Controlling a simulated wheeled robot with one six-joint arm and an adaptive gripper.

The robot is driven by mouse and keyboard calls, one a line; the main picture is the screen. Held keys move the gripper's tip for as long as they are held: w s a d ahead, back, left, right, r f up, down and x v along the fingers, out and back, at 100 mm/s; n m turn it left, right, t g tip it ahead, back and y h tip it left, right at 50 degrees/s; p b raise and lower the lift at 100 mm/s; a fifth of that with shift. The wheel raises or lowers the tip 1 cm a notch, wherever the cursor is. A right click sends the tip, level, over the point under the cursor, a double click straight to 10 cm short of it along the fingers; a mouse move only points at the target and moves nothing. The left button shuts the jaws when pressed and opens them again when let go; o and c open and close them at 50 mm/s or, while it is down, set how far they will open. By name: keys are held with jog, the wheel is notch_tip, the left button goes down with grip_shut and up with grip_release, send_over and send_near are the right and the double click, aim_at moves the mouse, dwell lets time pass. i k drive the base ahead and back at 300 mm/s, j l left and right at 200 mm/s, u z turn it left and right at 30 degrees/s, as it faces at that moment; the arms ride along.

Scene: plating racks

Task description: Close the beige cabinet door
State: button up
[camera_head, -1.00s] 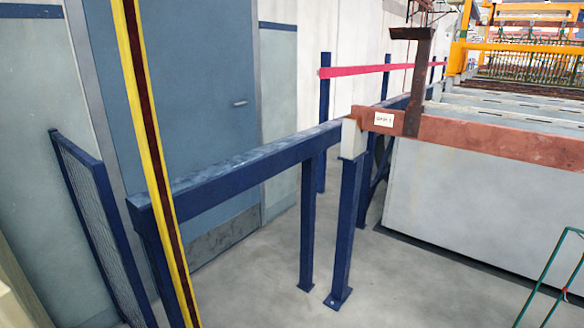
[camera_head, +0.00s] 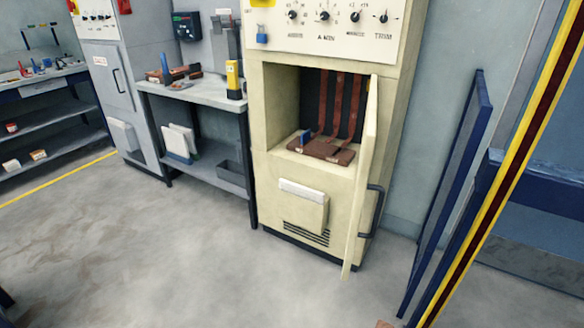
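The beige cabinet (camera_head: 270,190) stands upright in the middle of the view, its front facing me. Its door (camera_head: 364,185) is open. The door sticks out toward me from the cabinet's right side and shows almost edge-on. A dark bar handle (camera_head: 375,212) is on the door's right-hand face. Through the opening I see several reddish-brown upright bars (camera_head: 341,105) rising from a brown base (camera_head: 321,148). My gripper is not in view.
Right of the door stand a blue-framed mesh panel (camera_head: 445,195) and a yellow-and-dark striped post (camera_head: 508,160). A blue rail (camera_head: 540,185) runs behind the post. A grey workbench (camera_head: 198,94) adjoins the cabinet's left. The floor (camera_head: 190,250) in front is clear.

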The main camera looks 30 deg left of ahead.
aim_at(369, 137)
jog(key=i+l+u, duration=0.1)
jog(key=l+u, duration=1.4)
jog(key=k, duration=0.05)
